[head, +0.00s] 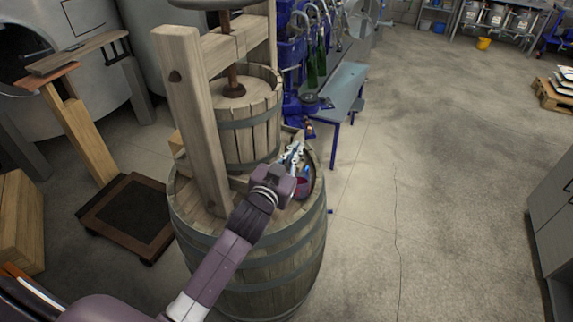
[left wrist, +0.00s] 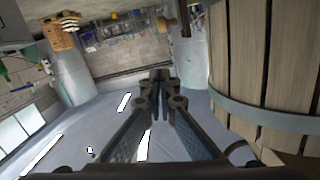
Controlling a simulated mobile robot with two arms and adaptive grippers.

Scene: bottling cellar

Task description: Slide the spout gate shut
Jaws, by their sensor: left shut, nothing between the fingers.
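The wooden slatted press basket (head: 240,130) stands in its timber frame on top of a large barrel (head: 255,265). My left gripper (head: 297,150) is at the right front side of the basket, above the barrel top, with its fingers shut and nothing between them. In the left wrist view the closed fingertips (left wrist: 163,80) point past the basket (left wrist: 265,75), which stands to their right, apart from them. I cannot make out the spout gate clearly; the gripper and wrist cover that area in the head view. My right gripper is not in view.
A reddish bowl (head: 303,188) sits on the barrel top beside my left wrist. A blue bench (head: 345,90) and bottling machine stand behind. A platform scale (head: 130,215) stands at the left.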

